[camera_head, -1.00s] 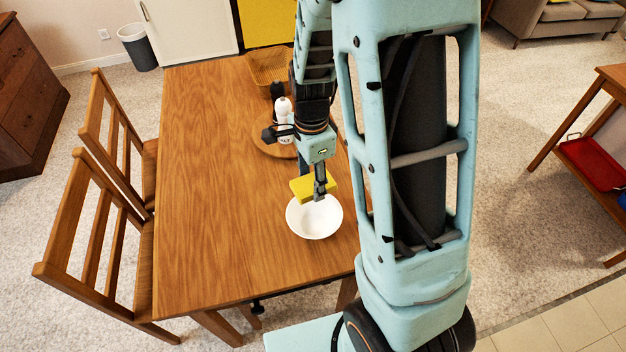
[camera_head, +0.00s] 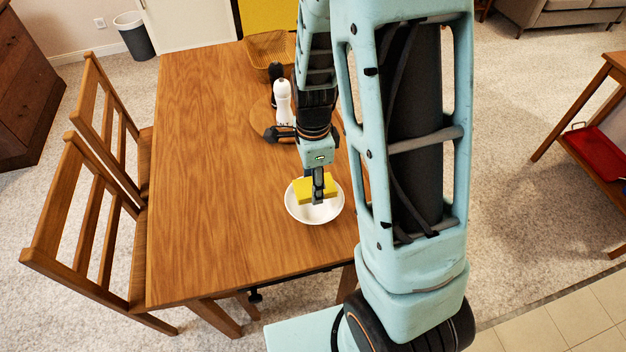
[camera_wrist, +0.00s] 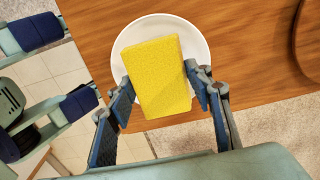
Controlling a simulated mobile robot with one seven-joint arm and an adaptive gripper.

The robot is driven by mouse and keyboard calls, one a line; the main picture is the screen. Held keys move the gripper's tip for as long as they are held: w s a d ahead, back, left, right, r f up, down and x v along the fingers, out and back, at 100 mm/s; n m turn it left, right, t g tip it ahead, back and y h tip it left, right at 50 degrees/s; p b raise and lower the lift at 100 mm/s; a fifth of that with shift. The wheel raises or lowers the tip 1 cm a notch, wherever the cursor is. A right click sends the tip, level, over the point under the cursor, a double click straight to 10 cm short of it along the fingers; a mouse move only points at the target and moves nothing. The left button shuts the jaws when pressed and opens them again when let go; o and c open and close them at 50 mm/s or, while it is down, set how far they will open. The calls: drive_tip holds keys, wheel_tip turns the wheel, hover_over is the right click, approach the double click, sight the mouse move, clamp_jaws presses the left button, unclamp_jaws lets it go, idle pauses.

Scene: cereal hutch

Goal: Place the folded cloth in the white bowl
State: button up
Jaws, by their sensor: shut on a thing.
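The folded cloth is a yellow block (camera_head: 309,189), held between the fingers of my gripper (camera_head: 318,190). It also shows large in the wrist view (camera_wrist: 158,78), with a finger at each side. The white bowl (camera_head: 296,213) stands on the wooden table near its front right edge. In the head view the cloth is over the bowl's opening. In the wrist view the cloth covers much of the bowl (camera_wrist: 128,38), whose far rim shows behind it. I cannot tell whether the cloth touches the bowl's inside.
Behind the bowl, a round wooden board (camera_head: 262,120) carries a white bottle (camera_head: 283,98) and a dark one (camera_head: 275,72). A wicker basket (camera_head: 268,46) stands at the table's back. The table's left half (camera_head: 205,170) is clear. Two chairs (camera_head: 95,210) stand at the left.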

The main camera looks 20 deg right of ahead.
drive_tip(key=shift+f+b, duration=1.4)
drive_tip(key=shift+f, duration=0.65)
drive_tip(key=o, duration=1.2)
wheel_tip(320, 180, up, 7)
drive_tip(key=p, duration=0.6)
drive_tip(key=shift+r, duration=0.15)
drive_tip(key=shift+w, duration=0.1)
